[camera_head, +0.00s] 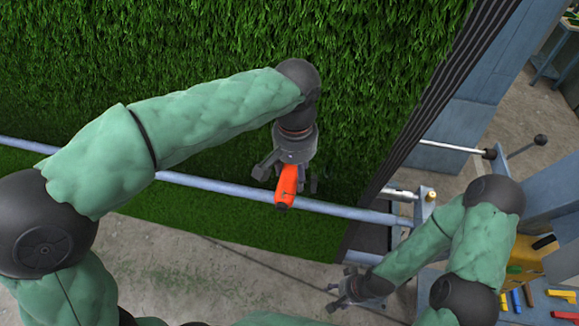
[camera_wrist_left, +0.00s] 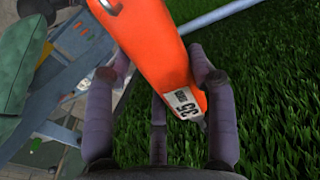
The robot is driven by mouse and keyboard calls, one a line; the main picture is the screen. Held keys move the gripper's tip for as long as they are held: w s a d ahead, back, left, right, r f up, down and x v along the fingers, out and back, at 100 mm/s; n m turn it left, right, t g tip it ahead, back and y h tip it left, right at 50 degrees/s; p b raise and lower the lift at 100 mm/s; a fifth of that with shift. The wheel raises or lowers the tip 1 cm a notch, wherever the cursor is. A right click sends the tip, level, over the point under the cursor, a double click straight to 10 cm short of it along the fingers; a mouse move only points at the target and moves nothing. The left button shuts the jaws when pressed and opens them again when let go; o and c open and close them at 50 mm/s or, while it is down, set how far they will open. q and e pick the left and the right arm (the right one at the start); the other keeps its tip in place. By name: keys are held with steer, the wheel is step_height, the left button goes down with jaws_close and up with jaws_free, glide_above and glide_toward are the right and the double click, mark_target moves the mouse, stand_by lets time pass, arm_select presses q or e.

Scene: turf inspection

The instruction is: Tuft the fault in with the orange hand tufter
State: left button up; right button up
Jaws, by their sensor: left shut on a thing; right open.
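The orange hand tufter (camera_head: 287,186) is held in my left gripper (camera_head: 287,172), in front of the hanging green turf (camera_head: 170,60). In the left wrist view the tufter (camera_wrist_left: 158,45) sits between the fingers of my left gripper (camera_wrist_left: 160,95), with a white label marked 35 near its narrow end. The turf (camera_wrist_left: 275,80) fills the right of that view. I cannot make out a fault in the turf. My right gripper (camera_head: 352,290) is open, low near the lower right of the turf, and holds nothing that I can see.
A pale blue horizontal bar (camera_head: 235,190) runs across the front of the turf. Black strips (camera_head: 440,105) edge the turf at the right. A blue bench with a yellow block (camera_head: 524,262) and several small coloured tools stands at lower right. Bare concrete floor (camera_head: 200,275) lies below.

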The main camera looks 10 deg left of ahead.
arm_select(q)
steer(key=shift+d+r, duration=0.1)
steer(key=shift+d, duration=0.15)
steer(key=shift+a, duration=1)
steer(key=shift+a, duration=0.1)
steer(key=shift+a+b, duration=0.3)
steer(key=shift+a, duration=0.45)
steer(key=shift+s, duration=0.1)
steer(key=s+f+b, duration=0.2)
steer(key=s+b, duration=0.1)
steer(key=s, duration=0.4)
steer(key=shift+s+f, duration=0.2)
steer(key=shift+s, duration=0.1)
